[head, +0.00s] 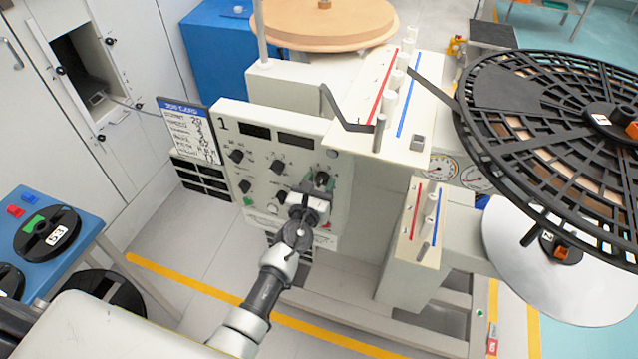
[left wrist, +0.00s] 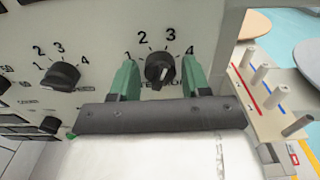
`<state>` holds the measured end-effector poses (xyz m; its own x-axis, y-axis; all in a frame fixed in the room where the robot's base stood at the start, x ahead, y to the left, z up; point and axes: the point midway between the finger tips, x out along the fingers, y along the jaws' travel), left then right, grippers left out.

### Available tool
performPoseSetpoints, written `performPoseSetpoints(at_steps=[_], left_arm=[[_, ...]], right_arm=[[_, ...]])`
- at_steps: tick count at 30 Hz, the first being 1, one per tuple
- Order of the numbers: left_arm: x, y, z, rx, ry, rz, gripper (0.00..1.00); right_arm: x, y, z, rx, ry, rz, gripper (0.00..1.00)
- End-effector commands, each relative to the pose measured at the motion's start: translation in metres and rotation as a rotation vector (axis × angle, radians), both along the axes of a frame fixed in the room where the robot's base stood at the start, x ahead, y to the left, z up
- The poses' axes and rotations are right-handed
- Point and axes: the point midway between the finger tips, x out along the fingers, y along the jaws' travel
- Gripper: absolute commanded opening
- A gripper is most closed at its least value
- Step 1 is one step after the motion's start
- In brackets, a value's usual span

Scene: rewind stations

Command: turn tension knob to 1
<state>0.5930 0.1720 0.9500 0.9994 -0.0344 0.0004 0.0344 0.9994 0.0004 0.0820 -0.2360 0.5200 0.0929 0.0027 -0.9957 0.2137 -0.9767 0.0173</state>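The tension knob (left wrist: 159,68) is a dark round knob on the pale control panel, with the numbers 1 to 4 around its upper side. The label below it is partly hidden by my gripper. My left gripper (left wrist: 160,78) has two green fingers, one on each side of the knob, with a small gap showing on both sides. It is open. I cannot clearly tell which number the knob points at. In the head view, my left gripper (head: 318,184) is at the lower right of the control panel (head: 228,112) and partly covers the knob. My right gripper is not in view.
A similar dark knob (left wrist: 62,76) sits to the left on the panel. A job card (head: 187,130) hangs left of the panel. A shelf with white rollers (head: 390,103) juts out at the upper right, near a large black reel (head: 545,110). A blue table (head: 60,230) stands at left.

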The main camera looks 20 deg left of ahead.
Motion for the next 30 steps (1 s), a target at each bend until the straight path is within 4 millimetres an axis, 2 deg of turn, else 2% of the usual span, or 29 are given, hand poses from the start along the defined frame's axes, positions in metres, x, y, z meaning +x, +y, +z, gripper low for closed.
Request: performPoseSetpoints(at_steps=[1, 6, 7, 17, 30], left_arm=[[-0.0001, 0.0001, -0.0001, 0.0, 0.0, 0.0, 0.39], [-0.0002, 0.0001, -0.0001, 0.0, 0.0, 0.0, 0.13], [-0.0003, 0.0001, -0.0002, 0.0, 0.0, 0.0, 0.11], [-0.0004, 0.0003, -0.0005, -0.055, 0.003, 0.0, 0.12], [-0.0004, 0.0017, -0.0019, -0.394, 0.016, 0.0, 0.12]], right_arm=[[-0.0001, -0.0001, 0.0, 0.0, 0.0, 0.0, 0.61], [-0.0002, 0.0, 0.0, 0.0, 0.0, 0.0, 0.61], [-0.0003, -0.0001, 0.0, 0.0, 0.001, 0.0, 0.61], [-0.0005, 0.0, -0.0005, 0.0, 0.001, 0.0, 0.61], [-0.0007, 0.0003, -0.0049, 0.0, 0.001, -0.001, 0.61]])
